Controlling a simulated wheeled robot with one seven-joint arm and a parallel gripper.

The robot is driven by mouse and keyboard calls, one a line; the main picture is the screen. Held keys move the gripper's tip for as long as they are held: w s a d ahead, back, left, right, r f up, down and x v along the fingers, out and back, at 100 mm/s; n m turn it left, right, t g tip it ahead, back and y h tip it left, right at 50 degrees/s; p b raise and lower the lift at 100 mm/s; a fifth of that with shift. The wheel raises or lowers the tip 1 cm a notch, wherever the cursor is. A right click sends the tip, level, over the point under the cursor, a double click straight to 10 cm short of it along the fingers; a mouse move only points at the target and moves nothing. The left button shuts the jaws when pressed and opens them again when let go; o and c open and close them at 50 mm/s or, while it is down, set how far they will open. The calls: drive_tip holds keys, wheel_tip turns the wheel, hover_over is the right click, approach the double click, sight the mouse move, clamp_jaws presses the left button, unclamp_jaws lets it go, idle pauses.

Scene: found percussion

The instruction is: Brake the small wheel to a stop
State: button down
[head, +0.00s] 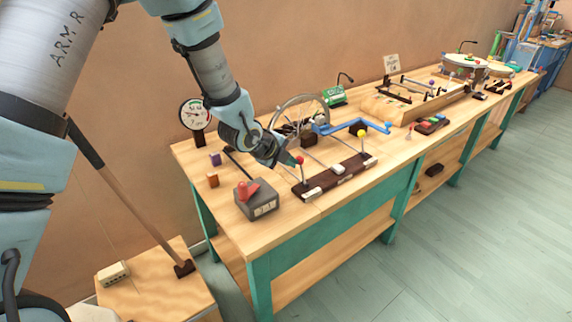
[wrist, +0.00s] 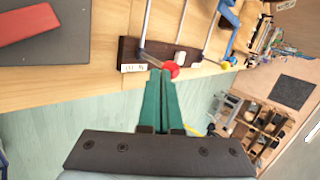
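The small spoked wheel (head: 299,112) stands upright on the bench behind my gripper and the levers. Whether it is turning cannot be told. In front of it a dark base (head: 325,181) carries two rods, one ending in a red knob (head: 299,160), the other in a yellow knob (head: 362,133). My gripper (head: 289,162) is at the red knob. In the wrist view my green fingers (wrist: 160,72) are together, with the red knob (wrist: 172,69) just beyond and right of their tips. Whether they touch it is unclear.
A grey box with a red handle (head: 248,190) stands left of the base, near the front edge. A blue crank (head: 355,125) is right of the wheel. A dial gauge (head: 195,115) stands behind. Small purple (head: 215,159) and orange (head: 212,180) blocks lie at left.

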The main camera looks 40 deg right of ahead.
drive_tip(key=shift+s+d+r+y, duration=0.1)
drive_tip(key=shift+d+r+y, duration=0.2)
drive_tip(key=shift+d, duration=0.2)
drive_tip(key=shift+d+r+y, duration=0.15)
drive_tip(key=shift+d+y, duration=0.25)
drive_tip(key=shift+d, duration=0.05)
drive_tip(key=d+b, duration=0.2)
drive_tip(key=d, duration=0.4)
drive_tip(key=shift+s+d+r, duration=0.15)
drive_tip(key=shift+r, duration=0.1)
